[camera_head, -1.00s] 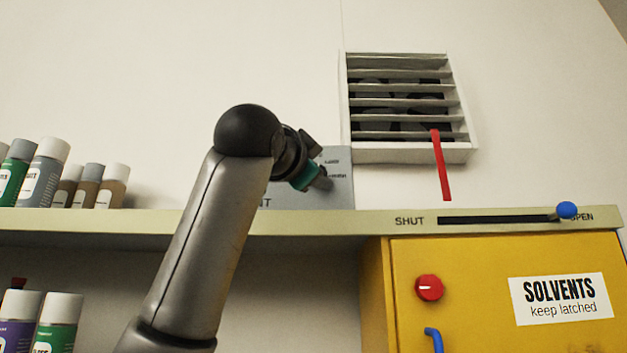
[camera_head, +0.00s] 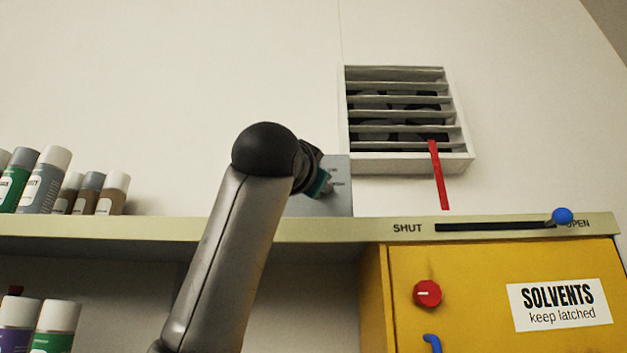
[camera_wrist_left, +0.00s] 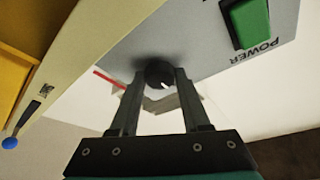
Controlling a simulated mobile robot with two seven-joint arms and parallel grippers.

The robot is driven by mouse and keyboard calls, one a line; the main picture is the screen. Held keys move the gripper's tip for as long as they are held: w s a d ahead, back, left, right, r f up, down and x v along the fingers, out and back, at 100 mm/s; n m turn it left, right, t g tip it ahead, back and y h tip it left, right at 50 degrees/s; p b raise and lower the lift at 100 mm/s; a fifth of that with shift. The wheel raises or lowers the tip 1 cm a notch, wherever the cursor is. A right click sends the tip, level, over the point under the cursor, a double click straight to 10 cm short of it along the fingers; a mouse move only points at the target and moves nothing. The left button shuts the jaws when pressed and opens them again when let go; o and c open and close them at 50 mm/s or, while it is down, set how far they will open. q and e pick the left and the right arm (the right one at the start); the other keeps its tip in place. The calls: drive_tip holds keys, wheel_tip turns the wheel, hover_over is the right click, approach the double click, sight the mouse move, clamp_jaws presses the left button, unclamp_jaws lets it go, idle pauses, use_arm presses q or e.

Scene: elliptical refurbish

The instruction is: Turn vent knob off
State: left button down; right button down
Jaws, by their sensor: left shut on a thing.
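The vent knob (camera_wrist_left: 160,73) is small, dark and round with a white pointer mark. It sits on a grey control panel (camera_wrist_left: 200,45) that also carries a green power switch (camera_wrist_left: 247,22). My left gripper (camera_wrist_left: 158,76) has one finger on each side of the knob and is shut on it. In the head view the panel (camera_head: 338,200) stands on the shelf against the wall. My left gripper (camera_head: 322,184) is at its face, mostly hidden behind my wrist, and the knob is hidden there. My right gripper is not in view.
A louvred vent (camera_head: 400,115) with a red strip (camera_head: 438,175) is on the wall. The shelf edge (camera_head: 300,230) has a slider with a blue knob (camera_head: 562,216) at OPEN. A yellow solvents cabinet (camera_head: 480,270) stands below. Bottles (camera_head: 50,180) line the left.

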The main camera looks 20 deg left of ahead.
use_arm(q)
drive_tip(key=shift+c, duration=1.9)
unclamp_jaws()
drive_tip(key=b+v, duration=0.6)
drive_tip(key=v, duration=0.9)
drive_tip(key=shift+s, duration=0.2)
drive_tip(key=shift+w, duration=0.1)
